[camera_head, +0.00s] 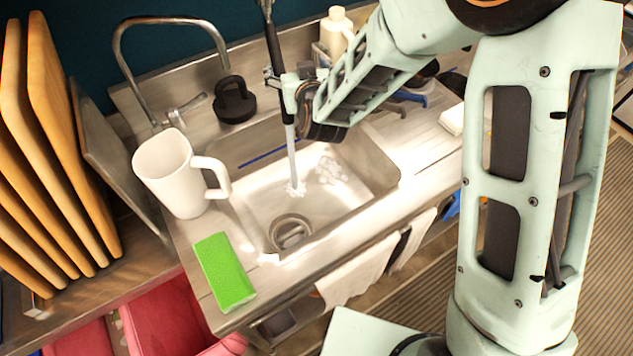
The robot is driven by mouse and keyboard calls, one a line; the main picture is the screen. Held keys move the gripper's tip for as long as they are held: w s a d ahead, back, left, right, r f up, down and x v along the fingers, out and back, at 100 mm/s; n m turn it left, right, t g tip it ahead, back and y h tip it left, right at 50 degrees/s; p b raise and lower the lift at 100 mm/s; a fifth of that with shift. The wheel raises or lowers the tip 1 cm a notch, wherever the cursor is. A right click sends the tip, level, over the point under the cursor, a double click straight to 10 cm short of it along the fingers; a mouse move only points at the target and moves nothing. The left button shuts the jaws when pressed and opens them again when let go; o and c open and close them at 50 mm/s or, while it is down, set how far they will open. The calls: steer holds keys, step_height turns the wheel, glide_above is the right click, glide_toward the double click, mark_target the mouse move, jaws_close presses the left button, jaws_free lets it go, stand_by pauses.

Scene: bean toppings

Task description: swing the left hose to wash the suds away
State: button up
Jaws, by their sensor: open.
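The hose (272,45) hangs from the top of the picture down over the sink. A stream of water (291,155) falls from its lower end onto the sink floor. White suds (330,172) lie in the sink (275,215), just right of where the water lands. My gripper (287,88) is at the hose's lower end, above the back of the sink. It is open; its fingers overlap the hose in view, and I cannot tell whether they touch it.
A white mug (176,175) and a green sponge (224,272) stand left of the sink. A curved metal faucet (165,22) and a black round item (235,100) are behind it. White bottle (336,30) at the back; wooden boards (62,130) at far left.

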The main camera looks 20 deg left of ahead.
steer(key=shift+w+d+b, duration=0.45)
steer(key=shift+w+d, duration=0.5)
steer(key=shift+d, duration=0.1)
steer(key=shift+w+d+b, duration=1.05)
steer(key=shift+w+d, duration=0.25)
steer(key=shift+w, duration=0.8)
steer(key=b+v, duration=0.1)
steer(key=v, duration=0.8)
steer(key=shift+r, duration=0.1)
